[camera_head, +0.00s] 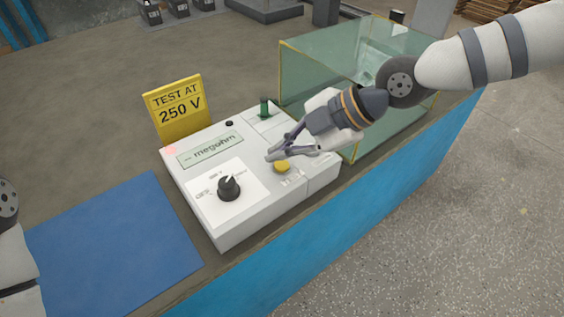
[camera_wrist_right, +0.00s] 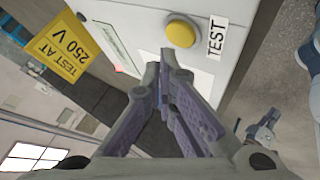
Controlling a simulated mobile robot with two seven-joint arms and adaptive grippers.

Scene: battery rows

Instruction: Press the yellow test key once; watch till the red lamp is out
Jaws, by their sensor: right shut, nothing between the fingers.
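The yellow test key (camera_head: 282,167) is a round button on the white megohm meter (camera_head: 235,228); it also shows in the right wrist view (camera_wrist_right: 181,31), beside a TEST label (camera_wrist_right: 217,38). My right gripper (camera_head: 270,155) is shut and empty, its fingertips close to the key. In the right wrist view the fingertips (camera_wrist_right: 165,62) appear just short of the key; I cannot tell whether they touch it. A faint red glow (camera_head: 170,150) shows at the meter's far left corner, where the red lamp seems to be.
A black knob (camera_head: 229,187) and a green post (camera_head: 264,108) stand up from the meter. A yellow "TEST AT 250 V" sign (camera_head: 180,108) stands behind it. A glass-walled box (camera_head: 315,62) stands behind right. A blue mat (camera_head: 115,245) lies left, clear.

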